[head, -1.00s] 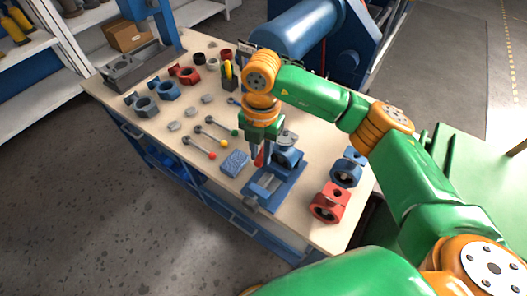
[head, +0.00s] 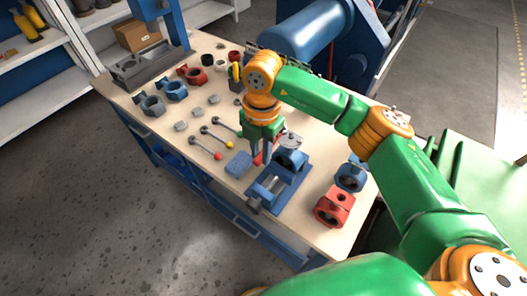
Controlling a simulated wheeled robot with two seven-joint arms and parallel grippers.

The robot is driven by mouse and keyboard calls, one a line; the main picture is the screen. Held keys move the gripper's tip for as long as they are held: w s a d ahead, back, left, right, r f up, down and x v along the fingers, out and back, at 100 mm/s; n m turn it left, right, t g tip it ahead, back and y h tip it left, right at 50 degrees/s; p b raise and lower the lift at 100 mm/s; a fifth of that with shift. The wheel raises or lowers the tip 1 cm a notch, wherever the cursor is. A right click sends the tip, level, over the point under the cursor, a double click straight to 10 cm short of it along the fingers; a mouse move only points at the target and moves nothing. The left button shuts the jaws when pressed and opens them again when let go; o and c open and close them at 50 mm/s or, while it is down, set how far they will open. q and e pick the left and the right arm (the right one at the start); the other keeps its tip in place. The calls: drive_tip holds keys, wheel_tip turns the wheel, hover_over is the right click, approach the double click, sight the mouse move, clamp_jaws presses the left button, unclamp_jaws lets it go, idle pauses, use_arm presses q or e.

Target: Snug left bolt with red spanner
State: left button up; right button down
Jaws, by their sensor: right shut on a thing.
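My right gripper (head: 261,157) points down over the workbench (head: 225,185), just left of a blue vise-like fixture (head: 280,182). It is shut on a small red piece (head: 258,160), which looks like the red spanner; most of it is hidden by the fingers. A blue valve body (head: 291,160) sits at the back of the fixture, with a grey disc (head: 290,141) behind it. The left bolt is too small or hidden to make out. My left gripper is not in view.
A blue sponge-like block (head: 238,165) lies left of the fixture. Red (head: 335,206) and blue (head: 351,176) valve bodies stand to the right. A blue press (head: 158,35) stands at the back left.

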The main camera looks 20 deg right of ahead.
drive_tip(key=shift+w+a+r+m, duration=0.1)
drive_tip(key=shift+w+a+m, duration=0.2)
drive_tip(key=shift+m, duration=0.1)
drive_tip(key=shift+w, duration=0.1)
drive_tip(key=shift+w+a+m, duration=0.2)
drive_tip(key=shift+w+m, duration=0.1)
drive_tip(key=shift+m, duration=0.3)
drive_tip(key=shift+w+a+m, duration=0.25)
drive_tip(key=shift+w+m, duration=0.2)
drive_tip(key=shift+m, duration=0.15)
drive_tip(key=shift+w+a, duration=0.1)
drive_tip(key=shift+w+a+r+m, duration=0.1)
drive_tip(key=shift+w+m, duration=0.25)
drive_tip(key=shift+m, duration=0.25)
